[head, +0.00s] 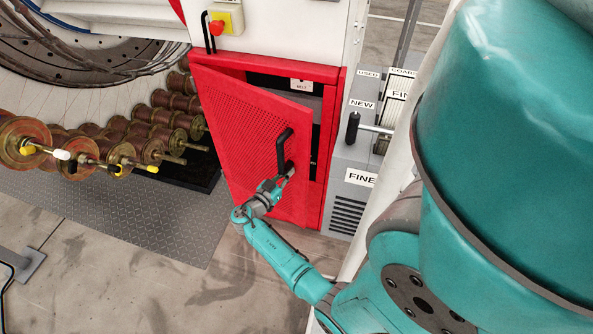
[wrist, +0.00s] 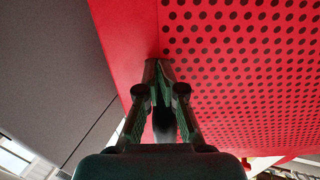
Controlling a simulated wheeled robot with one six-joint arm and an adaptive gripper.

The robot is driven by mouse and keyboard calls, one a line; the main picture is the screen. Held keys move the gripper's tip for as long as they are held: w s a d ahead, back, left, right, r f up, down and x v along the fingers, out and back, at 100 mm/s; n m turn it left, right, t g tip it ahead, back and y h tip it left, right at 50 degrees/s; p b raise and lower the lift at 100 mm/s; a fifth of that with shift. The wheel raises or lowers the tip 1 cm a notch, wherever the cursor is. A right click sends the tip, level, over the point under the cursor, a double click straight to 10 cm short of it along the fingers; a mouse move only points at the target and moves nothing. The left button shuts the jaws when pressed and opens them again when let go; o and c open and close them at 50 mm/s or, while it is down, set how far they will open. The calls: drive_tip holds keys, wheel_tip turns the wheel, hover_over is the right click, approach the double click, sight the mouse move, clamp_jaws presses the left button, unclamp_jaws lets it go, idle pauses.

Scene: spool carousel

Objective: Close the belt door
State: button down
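The red belt door (head: 245,130) has a perforated panel and stands ajar on the red cabinet, its right edge swung out from the frame. A black bar handle (head: 282,152) is on its right side. My gripper (head: 288,171) is at the handle's lower end, close to the door face. In the wrist view my gripper (wrist: 160,66) has its fingertips drawn together at the door (wrist: 235,70), where the plain margin meets the perforations. A dark shape shows between the finger links. I cannot tell whether it is the handle or whether the fingers hold anything.
A dark opening with a white label (head: 301,85) shows behind the door. A grey unit (head: 349,195) stands close on the right. Several spools (head: 150,137) are on the left, beside a grey floor plate (head: 140,215). A red stop button (head: 217,27) is above.

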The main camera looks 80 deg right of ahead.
sight(297, 177)
drive_tip(key=w+a+f+n+t, duration=0.1)
drive_tip(key=a+f, duration=0.3)
drive_tip(key=a, duration=0.8)
drive_tip(key=shift+h, duration=0.3)
drive_tip(key=x, duration=1.3)
drive_tip(key=shift+d, duration=0.55)
drive_tip(key=x, duration=1.1)
drive_tip(key=shift+w+d, duration=0.25)
drive_tip(key=shift+d, duration=0.25)
drive_tip(key=shift+s+d, duration=0.1)
drive_tip(key=shift+d, duration=0.1)
drive_tip(key=s+v, duration=0.1)
drive_tip(key=v, duration=0.3)
drive_tip(key=s+v, duration=0.1)
drive_tip(key=v, duration=0.4)
drive_tip(key=s+a+v, duration=0.1)
drive_tip(key=v, duration=0.4)
drive_tip(key=shift+a, duration=0.2)
